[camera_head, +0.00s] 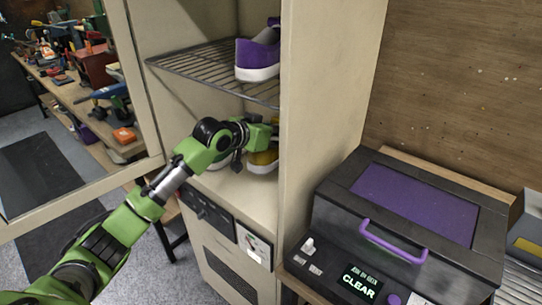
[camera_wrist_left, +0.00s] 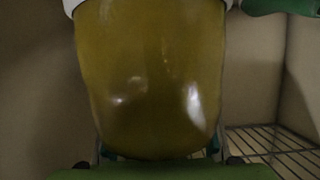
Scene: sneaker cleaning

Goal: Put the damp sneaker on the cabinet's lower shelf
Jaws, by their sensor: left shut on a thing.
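The tall cream cabinet (camera_head: 333,60) stands open. A yellow sneaker with a white sole (camera_head: 263,165) is inside its lower compartment, over the lower shelf (camera_head: 225,185). My left arm reaches in, and my left gripper (camera_head: 262,134) is shut on this sneaker; the fingertips are partly hidden. In the left wrist view the sneaker's yellow surface (camera_wrist_left: 150,80) fills the middle. I cannot tell whether its sole touches the shelf. Something pale sits behind my wrist, mostly hidden. My right gripper is not in view.
A purple sneaker (camera_head: 257,55) stands on the wire upper shelf (camera_head: 200,66) just above my gripper. The cabinet's door (camera_head: 143,80) is open to the left. A black machine with a purple lid panel (camera_head: 415,205) reads CLEAR at the right. A cluttered workbench (camera_head: 85,90) stands beyond the door.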

